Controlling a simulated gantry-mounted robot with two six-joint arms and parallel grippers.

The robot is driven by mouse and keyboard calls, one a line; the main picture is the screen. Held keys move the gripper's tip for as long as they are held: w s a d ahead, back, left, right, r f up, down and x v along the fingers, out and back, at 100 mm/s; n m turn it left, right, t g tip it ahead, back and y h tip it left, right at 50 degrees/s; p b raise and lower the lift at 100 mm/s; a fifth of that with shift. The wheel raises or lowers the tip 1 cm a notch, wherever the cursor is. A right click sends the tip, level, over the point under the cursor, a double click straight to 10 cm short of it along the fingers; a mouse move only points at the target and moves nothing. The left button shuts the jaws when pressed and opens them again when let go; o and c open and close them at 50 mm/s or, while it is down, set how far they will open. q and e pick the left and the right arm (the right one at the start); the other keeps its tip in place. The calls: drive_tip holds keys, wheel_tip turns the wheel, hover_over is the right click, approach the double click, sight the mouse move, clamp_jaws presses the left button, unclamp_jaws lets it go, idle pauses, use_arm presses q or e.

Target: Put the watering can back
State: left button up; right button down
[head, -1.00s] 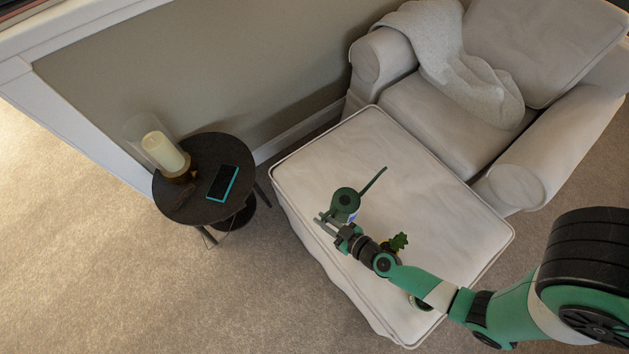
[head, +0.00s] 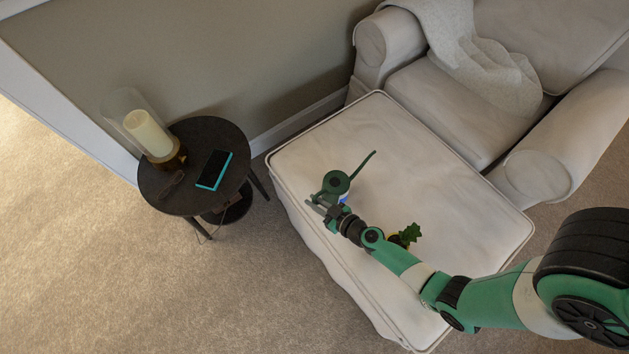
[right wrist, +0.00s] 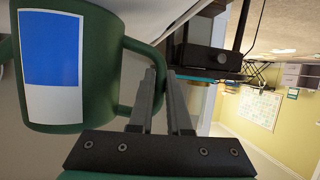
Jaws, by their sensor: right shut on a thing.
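The dark green watering can (head: 336,182) has a long thin spout pointing up and right in the head view. It is over the white ottoman (head: 420,160), toward its left side; I cannot tell whether it touches the top. My right gripper (head: 318,207) is at the can's handle side. In the right wrist view the can (right wrist: 103,70) shows a blue and white label, and its handle passes between the fingers of my right gripper (right wrist: 165,95), which is shut on it. My left gripper is not in view.
A round dark side table (head: 205,135) stands left of the ottoman, holding a candle in a glass (head: 148,133) and a phone (head: 214,170). A potted plant (head: 408,235) sits on the ottoman beside my right arm. An armchair (head: 540,170) stands behind.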

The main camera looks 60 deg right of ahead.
drive_tip(key=shift+w, duration=0.15)
drive_tip(key=c, duration=0.9)
unclamp_jaws()
drive_tip(key=shift+o, duration=0.2)
drive_tip(key=shift+r, duration=0.2)
drive_tip(key=v, duration=1.2)
drive_tip(key=shift+f, duration=0.15)
